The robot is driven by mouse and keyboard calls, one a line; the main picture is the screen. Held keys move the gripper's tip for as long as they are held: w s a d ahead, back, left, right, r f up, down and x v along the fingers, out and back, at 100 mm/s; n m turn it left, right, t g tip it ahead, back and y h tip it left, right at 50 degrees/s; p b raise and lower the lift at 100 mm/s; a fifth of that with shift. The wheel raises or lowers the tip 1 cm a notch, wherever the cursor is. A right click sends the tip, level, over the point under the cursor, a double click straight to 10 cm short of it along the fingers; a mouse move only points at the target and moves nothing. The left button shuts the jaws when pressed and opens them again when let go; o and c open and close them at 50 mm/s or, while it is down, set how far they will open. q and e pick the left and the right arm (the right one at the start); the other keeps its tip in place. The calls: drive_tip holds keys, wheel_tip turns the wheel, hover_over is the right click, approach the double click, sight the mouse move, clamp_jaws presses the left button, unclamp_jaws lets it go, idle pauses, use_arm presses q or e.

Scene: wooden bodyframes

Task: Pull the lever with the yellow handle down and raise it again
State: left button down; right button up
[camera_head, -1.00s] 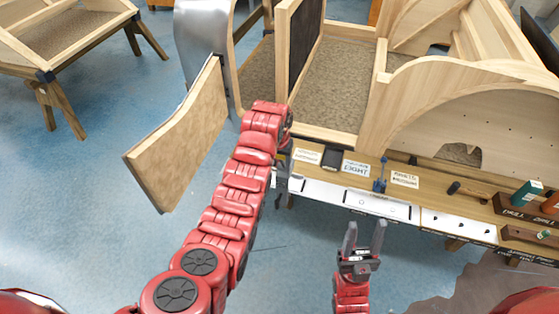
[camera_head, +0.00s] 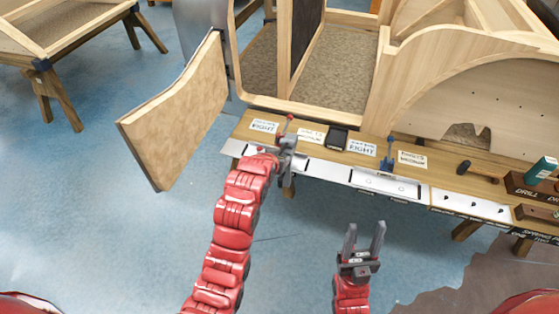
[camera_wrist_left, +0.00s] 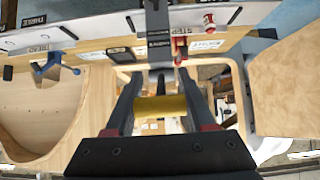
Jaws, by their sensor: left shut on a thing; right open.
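My left gripper (camera_head: 286,150) is at the front edge of the workbench, beside a red-tipped part (camera_head: 289,118). In the left wrist view it (camera_wrist_left: 160,108) is shut on the yellow handle (camera_wrist_left: 160,106), which lies crosswise between the two fingers. A grey lever bar (camera_wrist_left: 159,35) runs from the handle towards the bench. In the head view the gripper and arm hide the yellow handle. My right gripper (camera_head: 363,248) is open and empty, in front of the bench over the floor.
The bench (camera_head: 240,130) carries paper labels, a black block (camera_head: 337,137), a blue clamp (camera_head: 388,153) and a hammer (camera_head: 478,170). Wooden bodyframes stand behind it. A curved wooden panel (camera_head: 180,110) stands out on the left. The blue floor in front is clear.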

use_arm(q)
drive_tip(key=shift+s+a+f+t+h+b, duration=0.15)
drive_tip(key=shift+f+t+h+b, duration=0.15)
drive_tip(key=shift+f+t+b, duration=0.95)
drive_tip(key=shift+s+f+t+h+b, duration=0.25)
drive_tip(key=shift+f+t+b, duration=0.4)
drive_tip(key=shift+b, duration=1.05)
drive_tip(key=shift+w, duration=0.1)
drive_tip(key=c, duration=0.6)
unclamp_jaws()
drive_tip(key=shift+c, duration=0.2)
drive_tip(key=o, duration=0.4)
drive_tip(key=shift+w, duration=0.1)
